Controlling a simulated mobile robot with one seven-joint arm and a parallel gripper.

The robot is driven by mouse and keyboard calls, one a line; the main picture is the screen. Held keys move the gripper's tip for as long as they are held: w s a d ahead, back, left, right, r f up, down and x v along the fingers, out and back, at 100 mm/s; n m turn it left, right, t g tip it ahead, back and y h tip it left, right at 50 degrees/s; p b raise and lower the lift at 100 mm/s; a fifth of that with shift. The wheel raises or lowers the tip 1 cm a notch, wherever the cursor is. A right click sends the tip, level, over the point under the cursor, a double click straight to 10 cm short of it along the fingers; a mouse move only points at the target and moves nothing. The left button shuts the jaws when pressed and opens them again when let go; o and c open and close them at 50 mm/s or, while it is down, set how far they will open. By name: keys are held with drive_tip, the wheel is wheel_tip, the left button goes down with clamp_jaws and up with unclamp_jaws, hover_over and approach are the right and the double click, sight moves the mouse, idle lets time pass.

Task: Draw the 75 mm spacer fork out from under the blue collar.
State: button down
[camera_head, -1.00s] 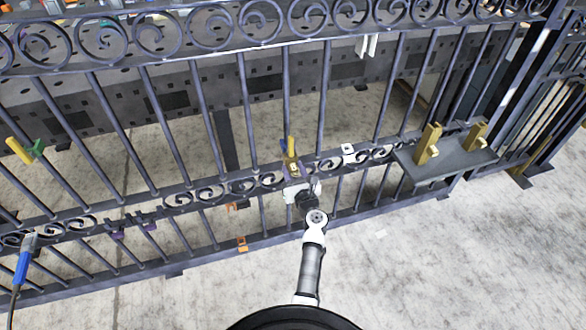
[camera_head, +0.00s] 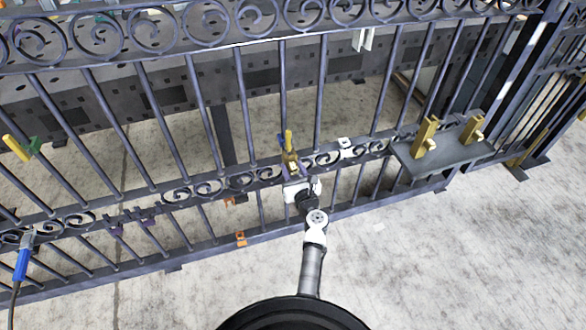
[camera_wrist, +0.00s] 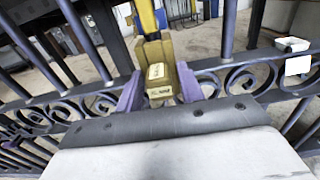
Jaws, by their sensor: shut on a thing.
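The brass-yellow spacer fork (camera_head: 290,160) stands at a middle upright of the gate, at the scrollwork band. In the wrist view the fork (camera_wrist: 159,80) carries a pale label that is too blurred to read. My gripper (camera_head: 293,170) is shut on it, with a lilac finger on each side; these fingers show in the wrist view (camera_wrist: 159,92). A blue piece, apparently the collar (camera_head: 281,141), shows just above the fork beside a yellow upright part (camera_head: 288,139). The contact between fork and collar is hidden.
A grey shelf (camera_head: 405,161) at right holds two brass-yellow pieces (camera_head: 427,136). A white block (camera_head: 345,145) sits on the scroll band right of my gripper. A blue-handled tool (camera_head: 22,262) hangs at left.

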drive_tip(key=v, duration=1)
drive_tip(key=shift+p, duration=0.45)
idle(0.6)
drive_tip(key=shift+r, duration=0.1)
